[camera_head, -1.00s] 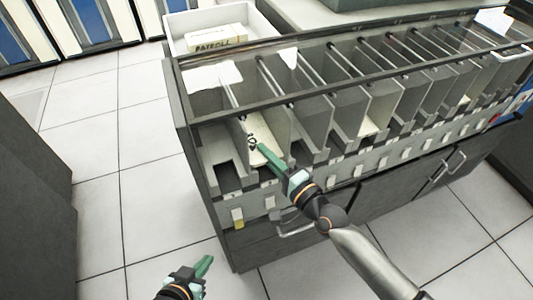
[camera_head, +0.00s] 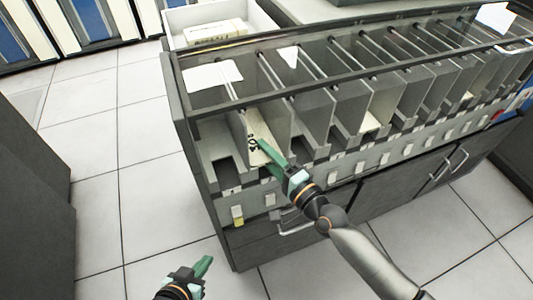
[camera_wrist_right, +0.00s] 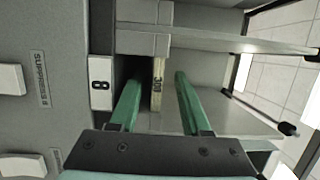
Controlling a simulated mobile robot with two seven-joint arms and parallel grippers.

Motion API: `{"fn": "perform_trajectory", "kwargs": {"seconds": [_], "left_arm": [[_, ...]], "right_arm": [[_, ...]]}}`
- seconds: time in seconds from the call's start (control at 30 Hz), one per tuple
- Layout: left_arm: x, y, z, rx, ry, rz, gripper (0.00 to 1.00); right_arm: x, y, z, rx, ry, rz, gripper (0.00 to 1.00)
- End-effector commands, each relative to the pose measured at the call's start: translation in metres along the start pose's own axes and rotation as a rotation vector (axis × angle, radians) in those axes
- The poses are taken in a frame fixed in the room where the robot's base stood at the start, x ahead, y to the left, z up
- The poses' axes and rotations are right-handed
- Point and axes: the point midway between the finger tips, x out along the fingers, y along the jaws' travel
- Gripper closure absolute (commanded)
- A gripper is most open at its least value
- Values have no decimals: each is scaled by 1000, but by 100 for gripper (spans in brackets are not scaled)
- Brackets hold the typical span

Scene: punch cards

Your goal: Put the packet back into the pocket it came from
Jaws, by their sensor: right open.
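The cream card packet (camera_head: 254,128) stands in a pocket near the left end of the grey sorter (camera_head: 200,121), with dark marks on its face. My right gripper (camera_head: 262,150) is at the front of that pocket. In the wrist view its green fingers (camera_wrist_right: 155,90) are open, one on each side of the packet's edge, with gaps visible. The packet's lower part is hidden in the head view. My left gripper (camera_head: 207,262) is low over the floor, away from the sorter; its finger gap does not show.
Grey dividers and metal rods separate the row of pockets. A dark top rail (camera_head: 300,90) runs across the front. Other pockets hold pale cards (camera_head: 371,121). A white tray (camera_head: 262,22) with a cream box stands behind.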

Motion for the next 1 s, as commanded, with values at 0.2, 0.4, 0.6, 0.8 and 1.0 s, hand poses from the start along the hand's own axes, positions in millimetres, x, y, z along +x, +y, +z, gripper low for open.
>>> {"fn": "perform_trajectory", "kwargs": {"seconds": [0.2, 0.4, 0.6, 0.8, 1.0], "left_arm": [[0, -1, -1, 1, 3, -1, 100], [-1, 0, -2, 1, 1, -1, 100], [0, 0, 0, 1, -3, -1, 100], [1, 0, 0, 1, -2, -1, 100], [1, 0, 0, 1, -2, 0, 100]], "right_arm": [[-2, 1, 0, 0, 0, 3, 53], [-28, 2, 0, 0, -1, 6, 53], [-73, 2, 0, -1, -2, 6, 53], [-109, 2, 0, -2, -1, 4, 53], [-124, 0, 0, 0, -1, 1, 53]]}}
